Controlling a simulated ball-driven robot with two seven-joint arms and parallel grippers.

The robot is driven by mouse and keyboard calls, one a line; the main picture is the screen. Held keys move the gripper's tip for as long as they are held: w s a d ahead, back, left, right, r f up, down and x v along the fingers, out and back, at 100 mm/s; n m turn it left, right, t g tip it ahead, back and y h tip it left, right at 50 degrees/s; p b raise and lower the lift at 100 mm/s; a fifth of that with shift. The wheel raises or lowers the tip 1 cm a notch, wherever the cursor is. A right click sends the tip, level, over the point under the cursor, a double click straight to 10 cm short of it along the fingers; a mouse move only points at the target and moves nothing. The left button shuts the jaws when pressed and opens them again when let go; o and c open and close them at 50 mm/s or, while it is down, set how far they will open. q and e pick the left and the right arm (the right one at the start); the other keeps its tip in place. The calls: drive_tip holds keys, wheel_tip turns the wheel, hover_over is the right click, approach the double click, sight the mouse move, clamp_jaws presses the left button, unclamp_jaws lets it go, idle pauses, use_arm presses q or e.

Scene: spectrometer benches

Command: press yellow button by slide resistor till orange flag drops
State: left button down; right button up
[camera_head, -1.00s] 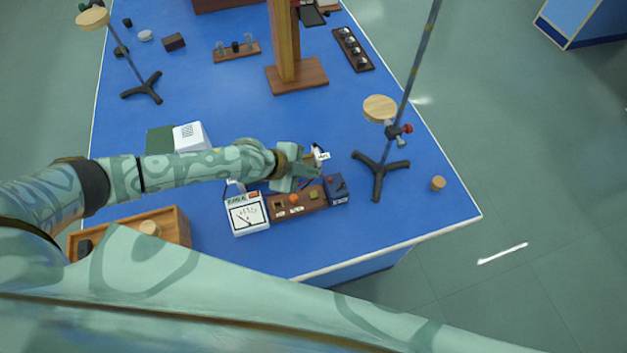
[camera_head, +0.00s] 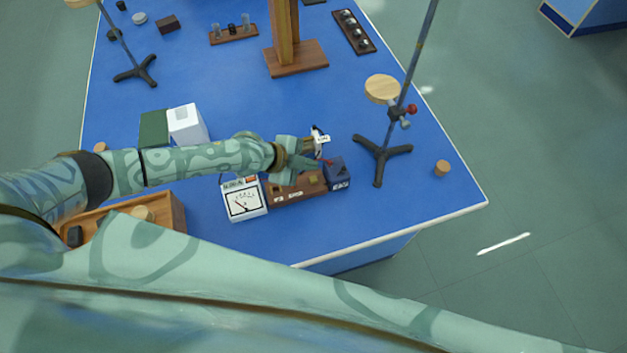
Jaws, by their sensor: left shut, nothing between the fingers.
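My left gripper (camera_head: 321,162) reaches in from the left. It is shut and empty, its tip over the right part of a brown wooden button panel (camera_head: 290,197). The gripper hides much of the panel's top, so I cannot make out a yellow button now or tell whether the tip touches one. A small white-tagged piece (camera_head: 320,139) stands just behind the gripper; I cannot tell whether it belongs to the slide resistor. An orange patch shows on the top edge of the white dial meter (camera_head: 243,205); I cannot tell whether it is the flag. My right gripper is out of view.
A dark blue box (camera_head: 338,180) adjoins the panel's right end. A tripod stand (camera_head: 382,150) with a tall rod stands right of it, near a cork (camera_head: 442,168). A wooden tray (camera_head: 172,218) is at front left. A white box (camera_head: 187,126) lies behind my arm.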

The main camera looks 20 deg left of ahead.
sight(313, 179)
use_arm(q)
wheel_tip(313, 179, down, 4)
drive_tip(key=shift+r+b, duration=0.15)
drive_tip(key=shift+b, duration=1.1)
idle(0.9)
drive_tip(key=shift+f+b, duration=0.45)
drive_tip(key=shift+b, duration=0.05)
drive_tip(key=shift+f+b, duration=0.45)
drive_tip(key=shift+b, duration=0.05)
idle(0.4)
drive_tip(key=shift+r, duration=0.15)
drive_tip(key=shift+r+p, duration=0.65)
drive_tip(key=shift+r, duration=0.1)
